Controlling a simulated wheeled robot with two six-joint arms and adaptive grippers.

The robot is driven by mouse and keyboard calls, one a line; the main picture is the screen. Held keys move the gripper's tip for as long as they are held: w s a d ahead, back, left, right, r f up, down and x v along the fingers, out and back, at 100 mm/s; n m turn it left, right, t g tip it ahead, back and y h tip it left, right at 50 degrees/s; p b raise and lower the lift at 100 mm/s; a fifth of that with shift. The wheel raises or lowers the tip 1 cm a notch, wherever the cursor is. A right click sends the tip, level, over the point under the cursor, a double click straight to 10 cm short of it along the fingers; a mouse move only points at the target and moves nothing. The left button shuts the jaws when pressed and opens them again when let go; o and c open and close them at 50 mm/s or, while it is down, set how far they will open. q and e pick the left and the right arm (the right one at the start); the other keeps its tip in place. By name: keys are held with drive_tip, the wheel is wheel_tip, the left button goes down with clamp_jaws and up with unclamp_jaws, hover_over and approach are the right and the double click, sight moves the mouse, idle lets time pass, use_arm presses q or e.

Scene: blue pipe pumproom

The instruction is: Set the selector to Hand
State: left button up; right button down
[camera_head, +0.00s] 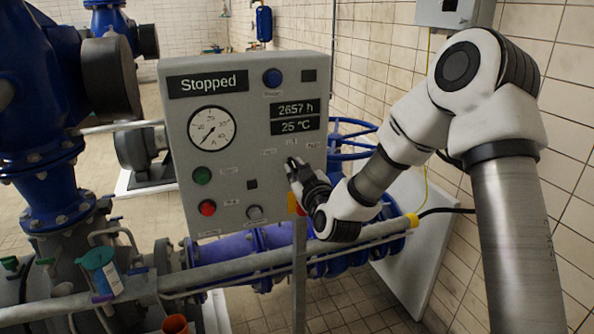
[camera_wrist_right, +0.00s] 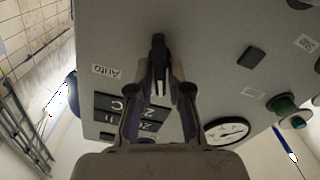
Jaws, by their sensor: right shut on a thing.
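The selector is a small black knob (camera_wrist_right: 158,48) on the grey control panel (camera_head: 240,100). In the right wrist view it sits between my fingertips, against the panel face. My right gripper (camera_head: 294,166) is at the lower right of the panel in the head view and hides most of the selector there. In the right wrist view my right gripper (camera_wrist_right: 160,82) is shut on the selector. An "Auto" label (camera_wrist_right: 105,71) shows left of the knob in that view. I cannot read the other position labels or tell where the selector points. My left gripper is not in view.
The panel carries a "Stopped" display (camera_head: 208,84), a round gauge (camera_head: 211,128), a green button (camera_head: 202,175), a red button (camera_head: 207,208) and a blue button (camera_head: 273,77). A grey rail (camera_head: 220,274) and blue pipework (camera_head: 240,245) run below. A tiled wall (camera_head: 385,60) stands right.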

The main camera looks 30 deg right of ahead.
drive_tip(key=shift+a+n, duration=0.1)
drive_tip(key=shift+n, duration=1.9)
drive_tip(key=c, duration=1.2)
unclamp_jaws()
drive_tip(key=shift+w, duration=0.1)
drive_tip(key=shift+f, duration=0.1)
drive_tip(key=v, duration=0.7)
drive_tip(key=shift+s, duration=0.25)
